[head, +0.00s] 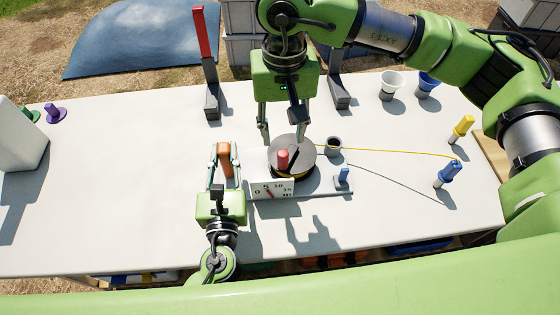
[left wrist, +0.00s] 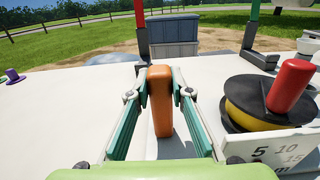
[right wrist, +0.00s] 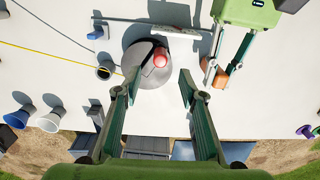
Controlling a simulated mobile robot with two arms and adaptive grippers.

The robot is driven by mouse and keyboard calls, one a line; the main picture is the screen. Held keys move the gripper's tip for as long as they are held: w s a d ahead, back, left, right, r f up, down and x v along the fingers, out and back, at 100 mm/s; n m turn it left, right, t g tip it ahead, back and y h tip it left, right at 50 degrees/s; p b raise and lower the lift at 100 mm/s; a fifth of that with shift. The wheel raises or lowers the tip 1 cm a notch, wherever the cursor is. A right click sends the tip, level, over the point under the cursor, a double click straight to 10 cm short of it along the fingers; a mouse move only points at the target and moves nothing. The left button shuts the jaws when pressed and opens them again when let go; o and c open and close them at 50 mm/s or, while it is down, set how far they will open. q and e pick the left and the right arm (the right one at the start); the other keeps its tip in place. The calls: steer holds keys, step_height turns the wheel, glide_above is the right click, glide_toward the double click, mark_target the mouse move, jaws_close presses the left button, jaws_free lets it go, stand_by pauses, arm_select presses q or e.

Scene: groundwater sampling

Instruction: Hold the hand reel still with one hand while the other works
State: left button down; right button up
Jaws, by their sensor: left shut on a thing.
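The hand reel (head: 305,150) is a grey disc with a red knob (head: 282,159) and a yellow line wound beneath. A white number plate (head: 258,189) stands at its front. It also shows in the left wrist view (left wrist: 245,97) and right wrist view (right wrist: 148,78). My left gripper (head: 224,148) is shut on an upright orange handle (left wrist: 160,105) left of the disc. Whether the handle joins the reel is unclear. My right gripper (head: 285,128) comes from behind, pointing at the disc. Its fingers are wide apart and empty in the right wrist view (right wrist: 158,82).
The yellow line runs right through a grey ring (head: 333,148) towards the blue (head: 449,171) and yellow (head: 462,128) pegs. A red-topped post (head: 202,35) and white (head: 391,80) and blue (head: 428,81) cups stand behind. The table's left middle is clear.

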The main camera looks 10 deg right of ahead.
mark_target(284, 153)
step_height(284, 153, down, 9)
stand_by(0.5)
steer(key=shift+c, duration=0.5)
jaws_close()
